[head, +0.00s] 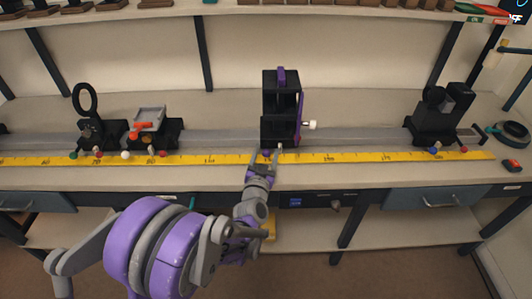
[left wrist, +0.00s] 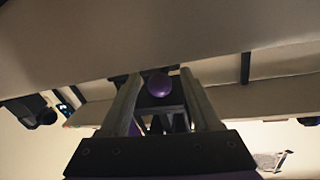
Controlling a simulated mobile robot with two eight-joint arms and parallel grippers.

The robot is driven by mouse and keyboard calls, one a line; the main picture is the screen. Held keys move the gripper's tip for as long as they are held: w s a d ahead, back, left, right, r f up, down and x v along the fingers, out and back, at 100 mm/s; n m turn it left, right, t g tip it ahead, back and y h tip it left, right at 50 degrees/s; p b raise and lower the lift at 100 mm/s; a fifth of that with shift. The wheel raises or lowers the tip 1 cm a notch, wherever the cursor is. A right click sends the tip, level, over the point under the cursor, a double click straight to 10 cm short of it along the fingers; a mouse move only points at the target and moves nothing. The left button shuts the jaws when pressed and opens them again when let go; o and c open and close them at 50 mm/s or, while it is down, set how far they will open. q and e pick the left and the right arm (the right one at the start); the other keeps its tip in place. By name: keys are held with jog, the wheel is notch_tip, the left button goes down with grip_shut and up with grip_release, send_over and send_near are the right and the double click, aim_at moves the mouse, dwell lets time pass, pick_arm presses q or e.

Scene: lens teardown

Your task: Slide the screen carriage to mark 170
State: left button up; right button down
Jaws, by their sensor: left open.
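A tall black carriage (head: 268,105) with a purple edge and a white side knob stands upright on the grey rail, mid-picture in the head view. It may be the screen carriage; I cannot be sure. My left gripper (head: 265,157) is open at its front foot, above the yellow scale (head: 355,157). In the left wrist view a round purple knob (left wrist: 159,85) shows between the open fingers (left wrist: 162,98); whether they touch it is unclear. The scale numbers are too small to read surely, and mark 170 is not legible. My right gripper is not in view.
On the same rail (head: 370,137), a ring holder (head: 85,98) and a carriage with a grey plate (head: 149,114) stand left. Another black carriage (head: 436,118) stands far right. The rail between the tall carriage and that one is clear. Shelves hang above.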

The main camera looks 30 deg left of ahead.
pick_arm(q)
grip_shut()
dwell(0.4)
dwell(1.1)
